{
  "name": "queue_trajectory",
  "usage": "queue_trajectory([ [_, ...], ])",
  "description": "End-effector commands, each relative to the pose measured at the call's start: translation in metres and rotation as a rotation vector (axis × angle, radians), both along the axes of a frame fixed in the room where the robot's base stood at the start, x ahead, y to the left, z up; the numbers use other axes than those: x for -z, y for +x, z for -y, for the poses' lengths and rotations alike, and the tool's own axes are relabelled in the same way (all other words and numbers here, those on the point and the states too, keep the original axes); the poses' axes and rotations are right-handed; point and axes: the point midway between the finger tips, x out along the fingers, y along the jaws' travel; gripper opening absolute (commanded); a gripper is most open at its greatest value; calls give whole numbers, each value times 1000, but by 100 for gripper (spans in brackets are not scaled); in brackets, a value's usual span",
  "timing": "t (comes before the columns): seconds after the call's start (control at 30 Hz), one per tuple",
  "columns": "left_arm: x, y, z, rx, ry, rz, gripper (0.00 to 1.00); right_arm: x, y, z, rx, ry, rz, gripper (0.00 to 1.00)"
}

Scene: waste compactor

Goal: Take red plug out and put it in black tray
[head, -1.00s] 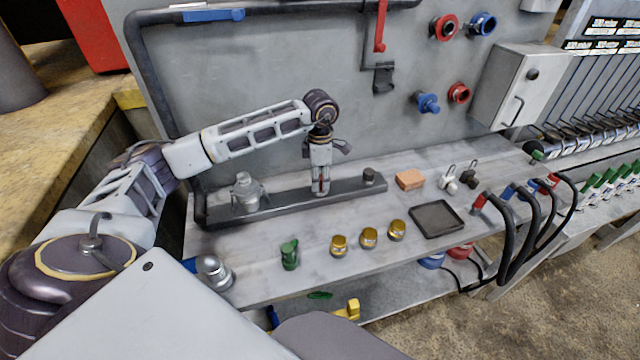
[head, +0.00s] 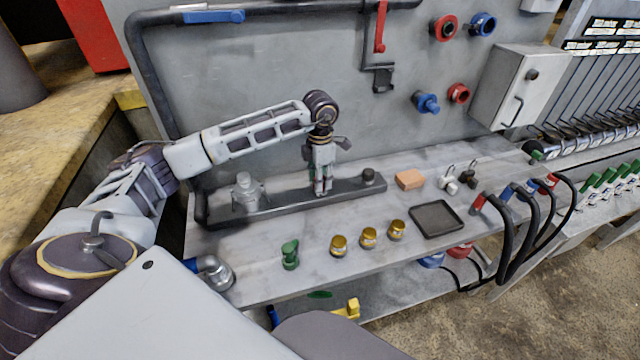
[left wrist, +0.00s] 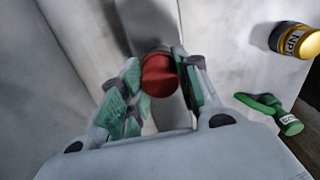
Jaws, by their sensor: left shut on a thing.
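The red plug (left wrist: 159,75) sits between the green-padded fingers of my left gripper (left wrist: 160,82) in the left wrist view. In the head view my left gripper (head: 322,188) points down at the dark rail (head: 285,205) on the bench, shut on the plug. The fingers mostly hide the plug there. I cannot tell whether it is seated in the rail or just clear of it. The black tray (head: 437,218) lies flat and empty on the bench, to the right of the gripper. My right gripper is not in view.
Several gold caps (head: 368,238) and a green fitting (head: 290,254) stand along the bench front. An orange block (head: 409,179) is behind the tray. A grey metal fitting (head: 247,192) stands at the rail's left end. Black hoses (head: 512,240) hang right of the tray.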

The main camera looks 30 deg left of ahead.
Motion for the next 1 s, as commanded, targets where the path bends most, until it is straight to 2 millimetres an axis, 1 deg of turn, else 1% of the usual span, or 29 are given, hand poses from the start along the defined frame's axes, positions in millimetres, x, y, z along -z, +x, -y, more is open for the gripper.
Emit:
queue_trajectory([
  [0.27,0,0,1,-139,-1,0,4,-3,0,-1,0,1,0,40],
  [0.57,0,0,1,-155,-1,0,4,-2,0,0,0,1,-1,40],
  [0.6,0,0,1,-155,-1,0,37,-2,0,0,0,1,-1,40],
  [0.7,0,0,1,-155,-1,0,50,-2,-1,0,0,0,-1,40],
  [0.77,0,0,0,-154,-1,1,57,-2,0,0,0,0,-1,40],
  [0.97,0,0,0,-154,0,0,57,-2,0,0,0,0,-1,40],
  [1.0,0,0,0,-154,0,0,56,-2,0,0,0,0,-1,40],
])
